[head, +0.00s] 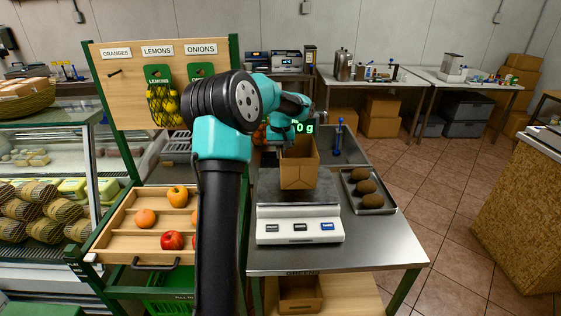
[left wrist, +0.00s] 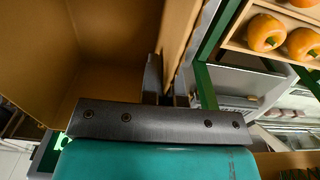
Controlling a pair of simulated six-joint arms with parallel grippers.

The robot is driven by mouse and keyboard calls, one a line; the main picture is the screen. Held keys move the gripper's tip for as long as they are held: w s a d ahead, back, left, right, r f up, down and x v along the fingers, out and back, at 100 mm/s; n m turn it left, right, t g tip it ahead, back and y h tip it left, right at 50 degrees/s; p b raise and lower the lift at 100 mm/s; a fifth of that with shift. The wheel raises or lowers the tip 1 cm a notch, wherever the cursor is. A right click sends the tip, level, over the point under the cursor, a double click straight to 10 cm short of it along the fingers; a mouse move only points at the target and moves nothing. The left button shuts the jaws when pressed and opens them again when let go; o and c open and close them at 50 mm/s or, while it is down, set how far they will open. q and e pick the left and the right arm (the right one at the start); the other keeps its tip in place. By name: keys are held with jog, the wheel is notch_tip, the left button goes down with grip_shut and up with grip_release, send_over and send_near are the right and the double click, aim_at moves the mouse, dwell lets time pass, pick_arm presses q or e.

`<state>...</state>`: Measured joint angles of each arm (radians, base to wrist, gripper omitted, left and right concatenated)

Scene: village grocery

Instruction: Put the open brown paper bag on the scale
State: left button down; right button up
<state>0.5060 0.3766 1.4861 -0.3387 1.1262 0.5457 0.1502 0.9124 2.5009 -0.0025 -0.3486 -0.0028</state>
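The open brown paper bag (head: 298,172) is upright over the plate of the white scale (head: 300,228). I cannot tell whether its bottom touches the plate or hangs just above it. My left gripper (head: 280,140) is at the bag's top left edge. In the left wrist view the gripper (left wrist: 168,85) has the bag's side wall between its fingers, one finger inside the bag (left wrist: 115,35). The visible inside of the bag looks empty. My right gripper is not in view.
A metal tray with several brown round items (head: 367,187) stands right of the scale on the steel table (head: 370,235). A wooden fruit bin (head: 125,220) is to the left, under a sign board (head: 130,75) with a hanging lemon net (head: 163,105).

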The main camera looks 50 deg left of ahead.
pick_arm(q)
jog(key=shift+f, duration=0.1)
jog(key=shift+f, duration=1.65)
jog(key=c, duration=1.8)
grip_release()
jog(key=shift+f, duration=0.15)
jog(key=o, duration=0.4)
jog(key=shift+o, duration=0.2)
notch_tip(320, 180, up, 12)
jog(key=shift+r, duration=0.2)
jog(key=shift+d, duration=0.1)
